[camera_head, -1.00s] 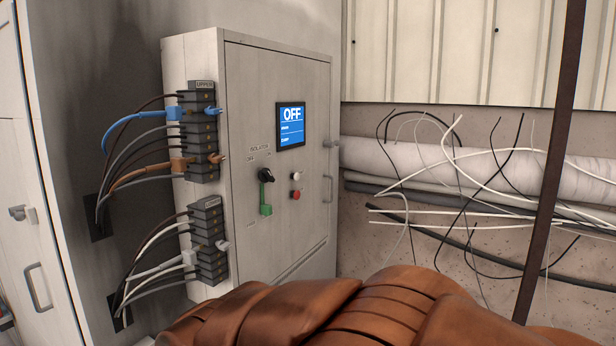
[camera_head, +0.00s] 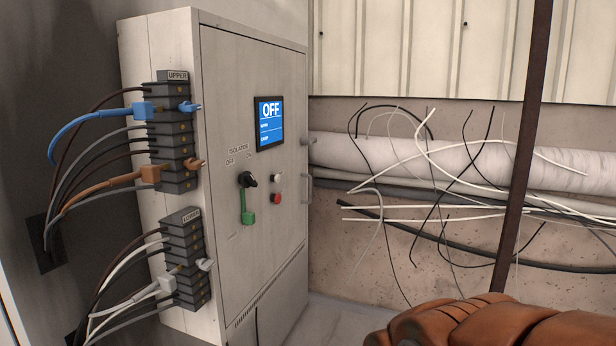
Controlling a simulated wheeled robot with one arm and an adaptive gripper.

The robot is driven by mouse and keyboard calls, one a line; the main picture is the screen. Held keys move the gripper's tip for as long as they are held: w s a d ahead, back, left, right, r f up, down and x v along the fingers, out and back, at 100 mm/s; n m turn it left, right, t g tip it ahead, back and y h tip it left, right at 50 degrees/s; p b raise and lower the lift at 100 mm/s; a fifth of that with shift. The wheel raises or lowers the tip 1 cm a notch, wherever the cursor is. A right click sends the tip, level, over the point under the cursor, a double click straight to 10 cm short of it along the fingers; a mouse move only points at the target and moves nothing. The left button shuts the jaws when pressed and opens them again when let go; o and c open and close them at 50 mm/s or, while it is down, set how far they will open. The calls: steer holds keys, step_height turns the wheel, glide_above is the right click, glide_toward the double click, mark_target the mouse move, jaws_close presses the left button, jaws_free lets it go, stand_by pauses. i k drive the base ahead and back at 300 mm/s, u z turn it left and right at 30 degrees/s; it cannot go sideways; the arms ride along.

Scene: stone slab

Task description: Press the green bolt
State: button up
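A green bolt-like piece (camera_head: 247,206) hangs below the black isolator knob (camera_head: 247,180) on the front of the grey cabinet (camera_head: 222,95). The labels above the knob read ISOLATOR, OFF and ON. A white button (camera_head: 278,179) and a red button (camera_head: 276,198) sit just right of the knob. A blue screen (camera_head: 270,124) above them reads OFF. My gripper is not in view. A brown, segmented covering, probably of my own arm, shows at the bottom right, apart from the cabinet.
Upper (camera_head: 174,135) and lower (camera_head: 185,255) terminal blocks with plugged cables stick out on the cabinet's left side. Loose wires (camera_head: 420,200) spread from the right wall. A dark vertical bar (camera_head: 521,150) stands at the right. Floor shows right of the cabinet.

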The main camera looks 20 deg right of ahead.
mark_target(248, 218)
steer(key=z, duration=1.25)
steer(key=i, duration=2.4)
steer(key=u, duration=3)
